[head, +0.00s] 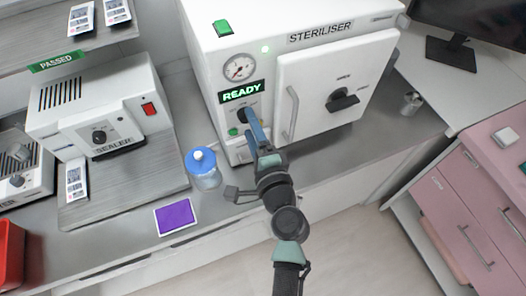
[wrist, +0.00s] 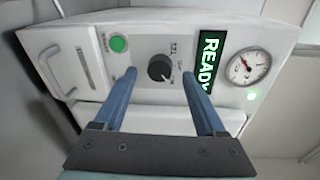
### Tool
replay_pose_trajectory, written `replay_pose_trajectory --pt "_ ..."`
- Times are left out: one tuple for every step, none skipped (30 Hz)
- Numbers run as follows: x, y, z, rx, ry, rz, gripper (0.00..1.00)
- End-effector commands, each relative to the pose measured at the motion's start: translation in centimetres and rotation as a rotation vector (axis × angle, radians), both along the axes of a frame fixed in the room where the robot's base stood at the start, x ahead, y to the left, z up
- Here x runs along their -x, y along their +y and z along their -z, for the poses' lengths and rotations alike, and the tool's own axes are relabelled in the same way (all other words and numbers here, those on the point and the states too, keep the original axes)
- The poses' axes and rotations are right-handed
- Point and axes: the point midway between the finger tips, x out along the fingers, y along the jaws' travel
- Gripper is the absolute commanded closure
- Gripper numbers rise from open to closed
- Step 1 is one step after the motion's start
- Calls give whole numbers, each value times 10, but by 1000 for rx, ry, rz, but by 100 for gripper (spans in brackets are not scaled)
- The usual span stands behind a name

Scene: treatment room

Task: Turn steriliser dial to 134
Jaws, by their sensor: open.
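The white steriliser (head: 215,45) stands on the counter in the head view, with a lit green READY sign (head: 241,92) and a gauge (head: 239,68). Its black dial (wrist: 160,68) shows in the wrist view on the front panel, with small markings around it that I cannot read. In the head view the dial (head: 243,115) is partly covered by my gripper. My gripper (wrist: 159,75) is open, its two blue fingers reaching toward the panel on either side of the dial. The fingers appear apart from the dial. A green button (wrist: 118,44) sits beside it.
The steriliser door has a long handle (head: 291,112) and a black latch knob (head: 343,99) to the right of my gripper. A blue-capped bottle (head: 204,168) stands close on the left. A sealer (head: 97,112) and a purple pad (head: 175,216) lie further left.

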Motion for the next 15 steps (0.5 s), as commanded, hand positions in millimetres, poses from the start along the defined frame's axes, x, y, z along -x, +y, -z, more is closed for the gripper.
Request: replay_pose_trajectory --pt "10 -3 2 1 1 3 27" --pt "16 -5 2 1 1 4 27" --pt "24 -7 2 1 2 3 27" --pt "30 -8 1 1 1 4 27" --pt "37 -10 1 1 2 4 27" --pt "45 -12 1 1 2 4 27" --pt "51 -14 0 1 2 5 27" --pt "58 -16 0 1 2 5 27" --pt "65 -17 -1 1 2 4 27" --pt "71 -19 -2 2 1 4 27" --pt "76 -20 -2 1 2 4 27" --pt "82 -22 -3 2 2 3 27" --pt "87 -23 -4 3 2 3 27" --pt "90 -24 -4 2 2 4 27" --pt "95 -25 -5 1 2 4 27"
